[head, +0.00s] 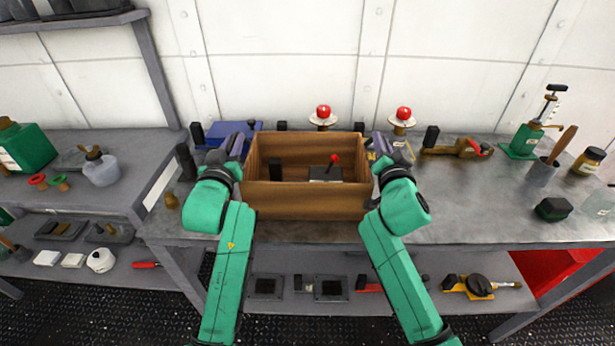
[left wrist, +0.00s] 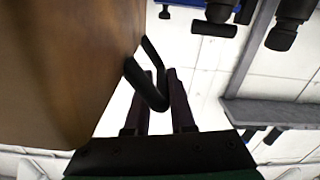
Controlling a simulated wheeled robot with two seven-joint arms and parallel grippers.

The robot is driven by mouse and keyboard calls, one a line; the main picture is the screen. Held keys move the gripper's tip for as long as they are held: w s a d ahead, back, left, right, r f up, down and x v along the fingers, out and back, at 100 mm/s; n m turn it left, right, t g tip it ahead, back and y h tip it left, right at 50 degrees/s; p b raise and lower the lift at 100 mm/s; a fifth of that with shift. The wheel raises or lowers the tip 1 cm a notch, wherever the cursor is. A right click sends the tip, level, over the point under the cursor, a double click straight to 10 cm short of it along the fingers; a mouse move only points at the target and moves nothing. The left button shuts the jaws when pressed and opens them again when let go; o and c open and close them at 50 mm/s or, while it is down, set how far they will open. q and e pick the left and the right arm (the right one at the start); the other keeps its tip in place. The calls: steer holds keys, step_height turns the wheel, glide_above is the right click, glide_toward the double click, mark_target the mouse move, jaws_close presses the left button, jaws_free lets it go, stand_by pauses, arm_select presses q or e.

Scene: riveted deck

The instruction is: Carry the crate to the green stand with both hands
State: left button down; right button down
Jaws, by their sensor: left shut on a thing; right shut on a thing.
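The brown wooden crate (head: 305,200) is upright over the grey metal bench, near its front edge; I cannot tell whether its bottom touches the top. A dark block and a small box with a red-knobbed lever (head: 333,160) show inside it. My left gripper (head: 233,148) is at the crate's left side. In the left wrist view its fingers (left wrist: 158,95) close around a black handle (left wrist: 150,88) beside the crate wall (left wrist: 60,60). My right gripper (head: 384,150) is shut at the crate's right side; its handle is mostly hidden. I cannot make out a green stand.
Two red-topped items (head: 323,115) and a blue case are behind the crate. A lower shelf holds tools.

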arm_select(q)
steer(key=shift+a+f, duration=0.15)
steer(key=shift+a, duration=0.1)
arm_select(e)
steer(key=shift+d+f, duration=0.15)
steer(key=shift+d, duration=0.05)
